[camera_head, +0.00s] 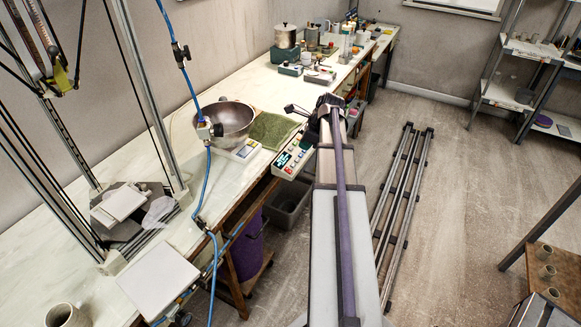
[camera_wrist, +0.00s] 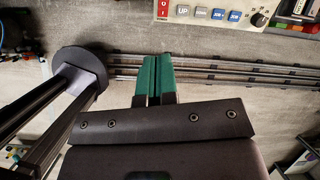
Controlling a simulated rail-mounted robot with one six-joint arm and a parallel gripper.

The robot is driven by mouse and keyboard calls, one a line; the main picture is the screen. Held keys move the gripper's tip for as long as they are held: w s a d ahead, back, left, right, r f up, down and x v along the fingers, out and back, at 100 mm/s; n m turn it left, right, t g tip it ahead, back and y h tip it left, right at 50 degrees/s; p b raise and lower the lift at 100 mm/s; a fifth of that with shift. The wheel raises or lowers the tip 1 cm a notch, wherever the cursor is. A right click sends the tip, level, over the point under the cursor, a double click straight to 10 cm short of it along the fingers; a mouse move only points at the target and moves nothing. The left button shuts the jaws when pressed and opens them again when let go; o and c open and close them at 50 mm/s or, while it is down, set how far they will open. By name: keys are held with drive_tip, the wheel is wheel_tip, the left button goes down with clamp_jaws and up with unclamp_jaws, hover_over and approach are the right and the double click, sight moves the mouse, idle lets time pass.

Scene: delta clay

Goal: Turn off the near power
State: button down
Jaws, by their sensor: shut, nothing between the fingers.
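A control panel (camera_head: 292,158) with a green display and several coloured buttons is mounted at the front edge of the long bench, left of my arm. In the wrist view the lower part of this panel (camera_wrist: 205,14) crosses the top edge. It has a red switch (camera_wrist: 163,9) with white marks at its left end, then grey and blue buttons and a round dark knob. My gripper (camera_wrist: 154,58) has green fingers pressed together, empty. In the picture its tips lie just below the switch, apart from the panel. The panel's upper part is cut off in the wrist view.
A metal bowl (camera_head: 233,118) and a green cloth (camera_head: 271,131) lie on the bench behind the panel. Metal rails (camera_head: 403,190) lie on the floor at right. Open floor (camera_head: 475,190) extends beyond them.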

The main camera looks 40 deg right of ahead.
sight(287, 169)
drive_tip(key=m, duration=0.3)
drive_tip(key=shift+w+d, duration=0.1)
drive_tip(key=shift+w, duration=0.1)
drive_tip(key=shift+f, duration=0.1)
drive_tip(key=b+x, duration=1.2)
drive_tip(key=x, duration=0.1)
drive_tip(key=shift+w+f+b, duration=0.35)
drive_tip(key=shift+f+b, duration=0.1)
drive_tip(key=shift+r, duration=0.1)
